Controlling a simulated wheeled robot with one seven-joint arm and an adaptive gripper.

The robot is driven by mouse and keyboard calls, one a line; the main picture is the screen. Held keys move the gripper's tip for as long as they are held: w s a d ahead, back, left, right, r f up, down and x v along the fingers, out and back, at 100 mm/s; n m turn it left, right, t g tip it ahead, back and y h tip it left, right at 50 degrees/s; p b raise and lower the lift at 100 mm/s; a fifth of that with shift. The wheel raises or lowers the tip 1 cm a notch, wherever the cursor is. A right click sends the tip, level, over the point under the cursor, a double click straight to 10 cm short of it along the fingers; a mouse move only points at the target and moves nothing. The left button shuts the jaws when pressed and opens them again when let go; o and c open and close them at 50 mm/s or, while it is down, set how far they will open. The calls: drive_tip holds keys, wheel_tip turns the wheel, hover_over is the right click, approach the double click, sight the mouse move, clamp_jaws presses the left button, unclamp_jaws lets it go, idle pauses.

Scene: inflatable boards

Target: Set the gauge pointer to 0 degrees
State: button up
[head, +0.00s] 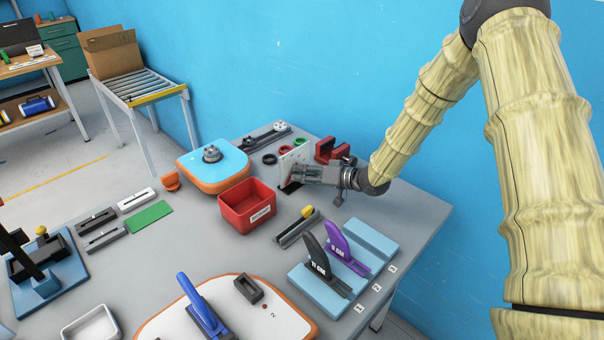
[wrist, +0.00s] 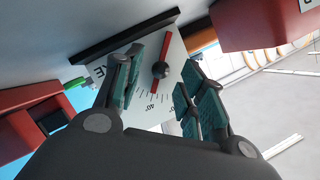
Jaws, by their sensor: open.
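The gauge is a white upright panel (head: 296,155) at the back of the grey table, partly hidden by my gripper (head: 292,173). In the wrist view the gauge face (wrist: 180,82) appears rotated, with tick marks and 40-degree labels. Its red pointer (wrist: 165,48) turns on a dark round hub (wrist: 161,70); one end lies near the ticks, but I cannot read the exact angle. My gripper, also in the wrist view (wrist: 160,92), is open in front of the face. Its teal-padded fingers stand on either side of the pointer, apparently not touching it.
A red bin (head: 248,207) stands in front of the gauge. A red block (head: 330,150) is just behind my gripper. A sliding yellow-knobbed fixture (head: 297,229) and blue boards (head: 335,290) are nearer.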

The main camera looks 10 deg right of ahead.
drive_tip(key=shift+w+a+f, duration=0.2)
drive_tip(key=shift+w+a, duration=0.15)
drive_tip(key=shift+a, duration=0.1)
clamp_jaws()
